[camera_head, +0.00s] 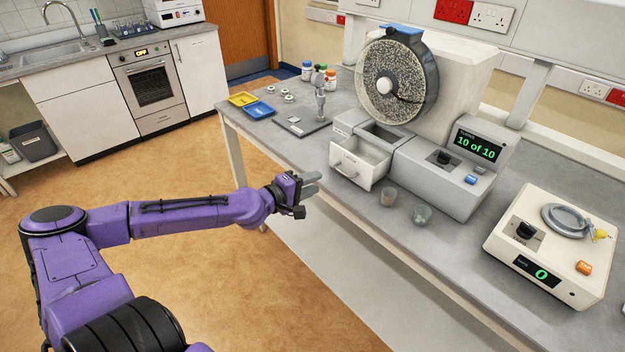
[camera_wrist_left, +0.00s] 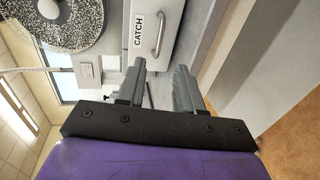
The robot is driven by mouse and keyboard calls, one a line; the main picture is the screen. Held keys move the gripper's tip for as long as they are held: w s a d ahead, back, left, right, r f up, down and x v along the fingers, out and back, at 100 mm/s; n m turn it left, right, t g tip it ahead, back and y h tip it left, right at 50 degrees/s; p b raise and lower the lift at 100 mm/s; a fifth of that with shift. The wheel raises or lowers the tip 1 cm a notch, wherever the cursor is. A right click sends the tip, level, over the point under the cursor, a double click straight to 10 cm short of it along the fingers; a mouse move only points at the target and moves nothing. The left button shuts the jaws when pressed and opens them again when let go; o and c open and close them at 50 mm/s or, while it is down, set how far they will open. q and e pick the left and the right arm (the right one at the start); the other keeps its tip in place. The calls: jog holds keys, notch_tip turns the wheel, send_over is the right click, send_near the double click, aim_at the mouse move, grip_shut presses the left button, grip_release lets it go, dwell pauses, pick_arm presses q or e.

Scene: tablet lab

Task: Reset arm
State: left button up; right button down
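My purple left arm reaches in from the left in the head view. Its gripper (camera_head: 310,184) is in the air at the near edge of the grey bench (camera_head: 345,205), to the left of and a little below the catch drawer (camera_head: 350,170). In the left wrist view the two grey fingers (camera_wrist_left: 160,72) are apart with nothing between them. The drawer front (camera_wrist_left: 158,32), with its handle and the word CATCH, shows beyond the fingertips. In the head view the drawer is pulled out and its visible inside looks empty. My right gripper is in neither view.
Behind the drawer stands a tester with a round drum (camera_head: 385,82) and a display (camera_head: 478,146) reading "10 of 10". A balance (camera_head: 550,250) reading 0 is at right. Yellow and blue trays (camera_head: 259,110) lie farther left.

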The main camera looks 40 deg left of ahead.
pick_arm(q)
jog(key=s+d+f+g+y+b, duration=0.2)
jog(key=s+f+g+y, duration=0.45)
jog(key=s+f, duration=0.8)
jog(key=s+d+f+m+g+b, duration=0.1)
jog(key=s+f+m+g, duration=0.1)
jog(key=s+f+m, duration=0.2)
jog(key=s+d+f+m+g+b, duration=0.1)
jog(key=s+d+f+m+g, duration=0.1)
jog(key=s+f, duration=0.8)
jog(key=s+m+g, duration=0.1)
jog(key=s+m, duration=0.1)
jog(key=s, duration=0.3)
jog(key=shift+s+m+y, duration=0.15)
jog(key=shift+m+y, duration=0.15)
jog(key=shift+y, duration=0.05)
jog(key=shift+d+g, duration=0.1)
jog(key=shift+g, duration=0.15)
